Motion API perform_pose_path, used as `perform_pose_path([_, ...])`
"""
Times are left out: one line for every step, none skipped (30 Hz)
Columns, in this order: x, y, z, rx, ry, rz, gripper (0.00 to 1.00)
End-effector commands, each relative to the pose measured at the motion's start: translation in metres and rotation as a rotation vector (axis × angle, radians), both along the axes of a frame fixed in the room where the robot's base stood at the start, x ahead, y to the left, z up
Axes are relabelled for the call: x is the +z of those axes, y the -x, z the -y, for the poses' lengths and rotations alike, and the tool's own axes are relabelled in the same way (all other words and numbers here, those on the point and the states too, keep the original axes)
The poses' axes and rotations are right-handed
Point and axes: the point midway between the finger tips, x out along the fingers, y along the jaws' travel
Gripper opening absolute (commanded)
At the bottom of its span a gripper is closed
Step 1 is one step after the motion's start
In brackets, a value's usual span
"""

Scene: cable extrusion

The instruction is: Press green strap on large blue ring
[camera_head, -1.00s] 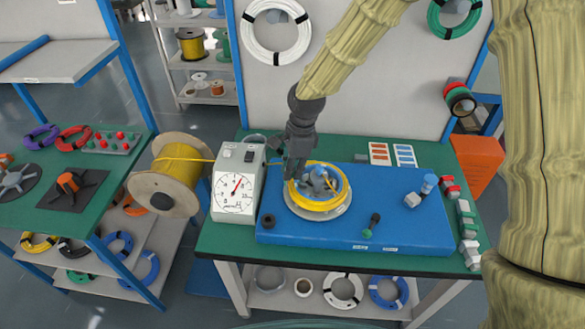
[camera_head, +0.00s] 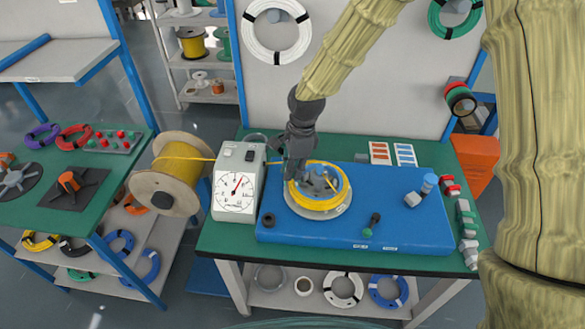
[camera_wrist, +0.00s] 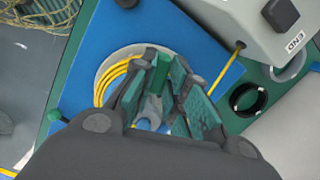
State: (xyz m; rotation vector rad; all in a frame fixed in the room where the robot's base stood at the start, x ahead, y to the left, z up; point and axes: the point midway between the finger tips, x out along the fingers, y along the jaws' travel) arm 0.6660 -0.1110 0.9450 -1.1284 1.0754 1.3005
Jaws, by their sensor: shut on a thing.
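My gripper (camera_head: 293,172) is low at the upper left of the ring, fingers pointing down. In the wrist view my gripper (camera_wrist: 170,95) straddles the coil's edge, with yellow cable loops (camera_wrist: 114,82) to its left. Green ridged pieces (camera_wrist: 201,108) show at the fingers. The contact with the ring is hidden.
A white dial box (camera_head: 237,182) stands close left of the ring, beside a large yellow cable spool (camera_head: 178,172). Coloured blocks (camera_head: 463,211) line the right edge.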

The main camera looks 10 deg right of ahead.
Motion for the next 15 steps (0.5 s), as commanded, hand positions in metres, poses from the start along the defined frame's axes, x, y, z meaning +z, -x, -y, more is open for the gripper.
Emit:
perform_pose_path([-0.003, 0.0, 0.0, 0.0, 0.0, 0.0, 0.02])
perform_pose_path([-0.003, 0.0, 0.0, 0.0, 0.0, 0.0, 0.02])
perform_pose_path([-0.005, 0.0, 0.0, 0.0, 0.0, 0.0, 0.02])
perform_pose_path([-0.005, 0.0, 0.0, 0.0, 0.0, 0.0, 0.02])
perform_pose_path([-0.006, 0.0, 0.0, 0.0, 0.0, 0.0, 0.02])
perform_pose_path([-0.008, 0.0, 0.0, 0.0, 0.0, 0.0, 0.02])
perform_pose_path([-0.008, 0.0, 0.0, 0.001, 0.0, 0.0, 0.02])
perform_pose_path([-0.009, 0.0, 0.0, 0.001, 0.0, 0.0, 0.02])
perform_pose_path([-0.011, 0.0, 0.0, 0.001, 0.0, 0.001, 0.02])
perform_pose_path([-0.011, 0.0, 0.0, 0.001, 0.0, 0.001, 0.02])
perform_pose_path([-0.012, 0.0, 0.0, 0.001, 0.0, 0.001, 0.02])
perform_pose_path([-0.014, 0.0, 0.0, 0.001, 0.0, 0.001, 0.02])
perform_pose_path([-0.014, 0.0, 0.0, 0.001, 0.0, 0.001, 0.02])
perform_pose_path([-0.015, 0.0, 0.0, 0.001, 0.0, 0.001, 0.02])
perform_pose_path([-0.017, 0.0, 0.0, 0.0, 0.0, 0.001, 0.02])
